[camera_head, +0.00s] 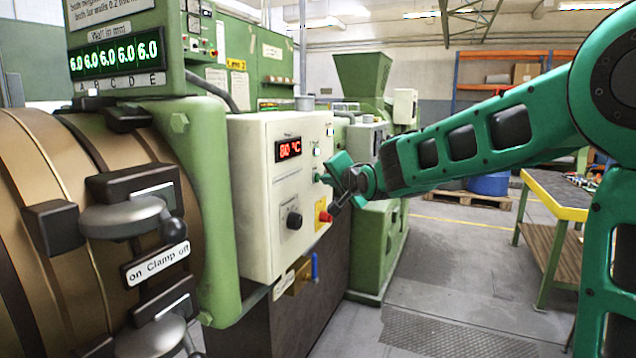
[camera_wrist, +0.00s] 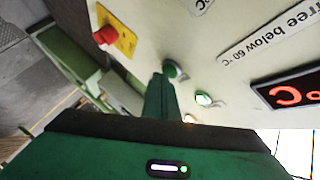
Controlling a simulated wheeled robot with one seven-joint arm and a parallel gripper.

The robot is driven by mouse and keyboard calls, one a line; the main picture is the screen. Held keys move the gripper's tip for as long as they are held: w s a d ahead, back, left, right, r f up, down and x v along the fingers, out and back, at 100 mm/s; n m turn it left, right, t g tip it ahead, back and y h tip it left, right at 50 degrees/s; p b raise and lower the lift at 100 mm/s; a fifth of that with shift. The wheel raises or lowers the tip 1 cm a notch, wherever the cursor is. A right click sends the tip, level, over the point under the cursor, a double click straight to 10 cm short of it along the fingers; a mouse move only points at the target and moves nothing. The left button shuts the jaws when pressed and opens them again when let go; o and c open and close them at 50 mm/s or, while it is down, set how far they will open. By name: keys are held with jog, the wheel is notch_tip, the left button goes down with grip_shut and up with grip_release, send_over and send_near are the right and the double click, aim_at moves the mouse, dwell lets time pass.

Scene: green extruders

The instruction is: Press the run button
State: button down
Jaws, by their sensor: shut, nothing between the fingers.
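The cream control box (camera_head: 262,200) carries a red display reading 80 °C (camera_head: 289,149). A green round button (camera_wrist: 174,69) sits on its panel in the wrist view; its label is not readable, so I cannot confirm it is the run button. My gripper (camera_head: 322,177) is shut and empty, pointing at the panel. In the wrist view its fingers (camera_wrist: 161,90) end right at the green button; I cannot tell whether they touch it. A lit whitish-green button (camera_wrist: 205,100) is beside it.
A red button on a yellow plate (camera_head: 322,215) is below my gripper; it also shows in the wrist view (camera_wrist: 106,36). A black knob (camera_head: 293,219) is left of it. A blue-handled valve (camera_head: 314,267) is under the box.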

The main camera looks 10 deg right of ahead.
jog(key=shift+s+d, duration=0.3)
jog(key=shift+d, duration=0.15)
jog(key=shift+d, duration=0.1)
jog(key=shift+s+d, duration=0.75)
jog(key=shift+d, duration=0.25)
jog(key=shift+s+d, duration=0.75)
jog(key=shift+d, duration=0.2)
